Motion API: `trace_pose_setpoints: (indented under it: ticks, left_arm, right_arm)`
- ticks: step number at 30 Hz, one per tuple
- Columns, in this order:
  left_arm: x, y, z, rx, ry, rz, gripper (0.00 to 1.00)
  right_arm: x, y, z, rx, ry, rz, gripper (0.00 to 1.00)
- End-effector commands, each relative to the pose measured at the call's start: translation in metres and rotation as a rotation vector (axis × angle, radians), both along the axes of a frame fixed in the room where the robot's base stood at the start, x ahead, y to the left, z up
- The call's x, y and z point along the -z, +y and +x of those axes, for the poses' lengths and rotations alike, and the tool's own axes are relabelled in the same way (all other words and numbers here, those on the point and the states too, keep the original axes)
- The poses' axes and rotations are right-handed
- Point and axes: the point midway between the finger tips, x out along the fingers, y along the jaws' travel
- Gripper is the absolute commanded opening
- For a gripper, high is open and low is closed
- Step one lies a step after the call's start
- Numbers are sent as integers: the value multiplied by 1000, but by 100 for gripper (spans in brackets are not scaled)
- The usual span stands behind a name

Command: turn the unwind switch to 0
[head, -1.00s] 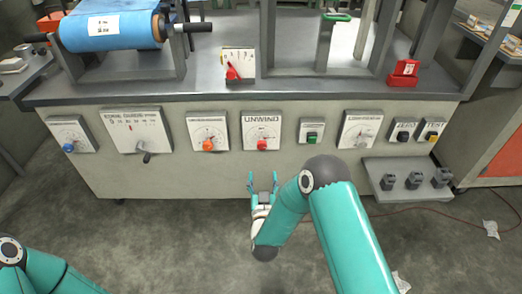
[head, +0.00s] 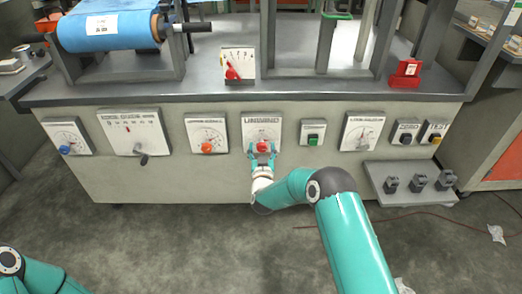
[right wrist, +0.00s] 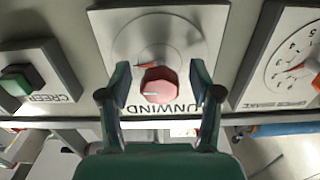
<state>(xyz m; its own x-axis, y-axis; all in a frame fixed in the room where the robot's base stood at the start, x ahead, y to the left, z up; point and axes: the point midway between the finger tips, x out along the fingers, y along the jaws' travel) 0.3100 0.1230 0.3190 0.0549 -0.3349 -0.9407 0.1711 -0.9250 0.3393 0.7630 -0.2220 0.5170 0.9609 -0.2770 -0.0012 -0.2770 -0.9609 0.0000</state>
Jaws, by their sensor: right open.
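The unwind switch is a red knob (head: 263,147) on a white panel (head: 248,120) in the middle of the machine's front. In the right wrist view the knob (right wrist: 160,86) shows a pale pointer line, and the panel reads UNWIND upside down. My right gripper (head: 263,153) is in front of the knob. In the wrist view its two fingers (right wrist: 158,85) stand open, one on either side of the knob, with gaps between. Whether they reach around it in depth I cannot tell. My left arm shows at the lower left; its gripper is out of view.
An orange knob (head: 207,147) sits on the panel to the left. A green CREEP button (head: 312,139) is to the right. The floor in front is open.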

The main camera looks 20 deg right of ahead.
Motion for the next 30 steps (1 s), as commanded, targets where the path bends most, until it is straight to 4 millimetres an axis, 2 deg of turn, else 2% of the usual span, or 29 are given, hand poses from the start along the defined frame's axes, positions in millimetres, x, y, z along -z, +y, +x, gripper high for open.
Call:
trace_pose_setpoints:
  ticks: [5, 6, 15, 17, 30]
  left_arm:
    - [0, 0, 0, 0, 0, 0, 40]
    - [0, 0, 0, 0, 0, 0, 40]
    - [0, 0, 0, 0, 0, 0, 40]
    - [0, 0, 0, -2, 0, 0, 40]
    - [3, 0, 0, 0, 0, 0, 40]
  right_arm:
    - [0, 0, 0, 0, 0, 0, 64]
    - [0, 0, 0, 0, 0, 0, 60]
    - [0, 1, 0, 0, 0, 0, 10]
    - [0, 6, 0, -3, 0, 0, 3]
    - [1, 2, 0, -4, 25, -86, 3]
